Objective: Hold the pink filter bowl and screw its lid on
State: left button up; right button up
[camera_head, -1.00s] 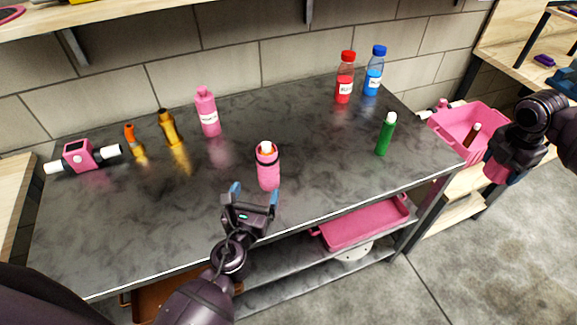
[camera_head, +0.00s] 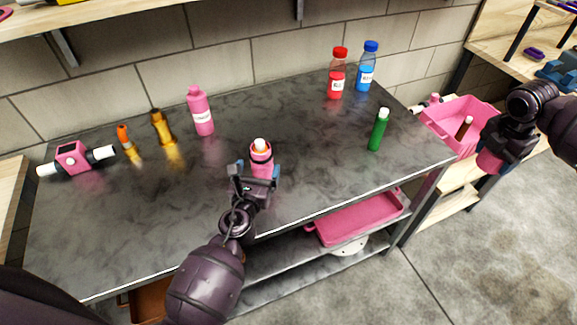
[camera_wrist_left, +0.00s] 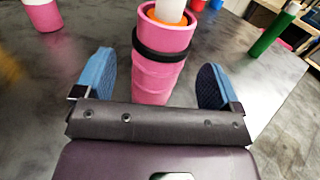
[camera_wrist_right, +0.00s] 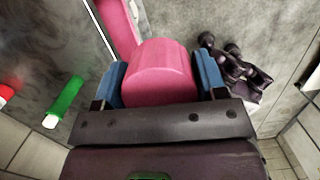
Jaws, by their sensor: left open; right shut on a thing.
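The pink filter bowl (camera_head: 262,163) stands upright on the dark table, with a black ring near its top and a white and orange filter inside. My left gripper (camera_head: 255,172) is open around its near side; in the left wrist view the bowl (camera_wrist_left: 160,75) stands between the two blue fingers, apart from both. My right gripper (camera_wrist_right: 160,85) is shut on a pink cylindrical piece, which looks like the lid (camera_wrist_right: 158,72). In the head view my right gripper (camera_head: 492,160) holds this lid off to the right, beyond the table's edge.
A green bottle (camera_head: 378,130), red bottle (camera_head: 337,75) and blue bottle (camera_head: 367,68) stand at the right. A pink bottle (camera_head: 201,112), amber pieces (camera_head: 163,128) and a pink device (camera_head: 75,158) stand left. A pink bin (camera_head: 455,112) sits beyond the right edge.

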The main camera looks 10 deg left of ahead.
aim_at(259, 167)
pick_arm(q)
jog(key=shift+w, duration=0.1)
jog(key=w, duration=0.4)
jog(key=shift+f+b, duration=0.25)
jog(key=shift+b, duration=0.05)
jog(key=shift+w, duration=0.5)
jog(key=c, duration=1.1)
jog(key=shift+r, duration=0.15)
